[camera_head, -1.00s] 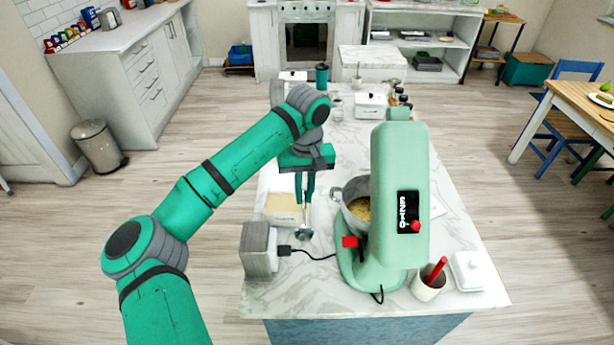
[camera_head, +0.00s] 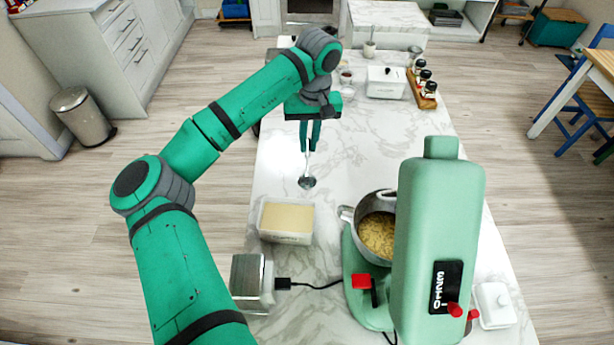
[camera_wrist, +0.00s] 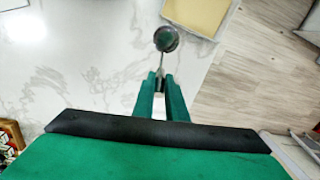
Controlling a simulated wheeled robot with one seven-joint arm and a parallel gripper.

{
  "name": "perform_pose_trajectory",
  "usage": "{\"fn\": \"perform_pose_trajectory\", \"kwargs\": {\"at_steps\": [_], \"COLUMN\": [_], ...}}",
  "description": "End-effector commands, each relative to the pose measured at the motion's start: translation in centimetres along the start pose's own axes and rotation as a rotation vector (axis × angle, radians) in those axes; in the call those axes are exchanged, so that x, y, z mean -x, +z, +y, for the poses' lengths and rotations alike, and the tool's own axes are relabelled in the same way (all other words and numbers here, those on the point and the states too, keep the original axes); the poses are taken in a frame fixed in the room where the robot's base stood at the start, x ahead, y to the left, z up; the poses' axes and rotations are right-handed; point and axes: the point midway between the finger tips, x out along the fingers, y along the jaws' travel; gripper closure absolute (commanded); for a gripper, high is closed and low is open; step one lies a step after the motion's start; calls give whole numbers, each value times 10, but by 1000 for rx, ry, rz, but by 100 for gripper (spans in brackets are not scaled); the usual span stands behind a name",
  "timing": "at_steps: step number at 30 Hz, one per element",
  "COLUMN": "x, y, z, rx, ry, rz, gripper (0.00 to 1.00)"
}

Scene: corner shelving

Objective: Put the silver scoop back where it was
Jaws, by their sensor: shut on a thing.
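The silver scoop (camera_head: 307,181) hangs bowl-down from my gripper (camera_head: 310,150), which is shut on its handle. The scoop is over the marble counter (camera_head: 352,150), beyond the cream-filled container; its exact height above the surface is hard to tell. In the wrist view my gripper (camera_wrist: 161,88) points away from the camera with the scoop's round bowl (camera_wrist: 166,39) past the fingertips. The bowl looks empty, but its inside is not clear.
A white container with a pale yellow content (camera_head: 286,218) stands nearer on the counter. A green mixer (camera_head: 435,230) with a pot of pasta (camera_head: 377,236) is at right. A white box (camera_head: 386,82) and spice rack (camera_head: 424,88) stand farther back. Mid-counter is clear.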

Motion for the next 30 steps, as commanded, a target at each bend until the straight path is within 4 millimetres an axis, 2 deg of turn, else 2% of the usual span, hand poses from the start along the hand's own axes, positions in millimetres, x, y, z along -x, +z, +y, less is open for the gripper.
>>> {"fn": "perform_pose_trajectory", "kwargs": {"at_steps": [6,14,21,30], "x": [-38,-58,-87,-91], "y": [0,-1,0,0], "z": [-1,-2,4,4], "rx": [5,9,5,4], "ry": [0,0,0,1], "rz": [-2,-1,-1,0], "gripper": [100,100,100,100]}}
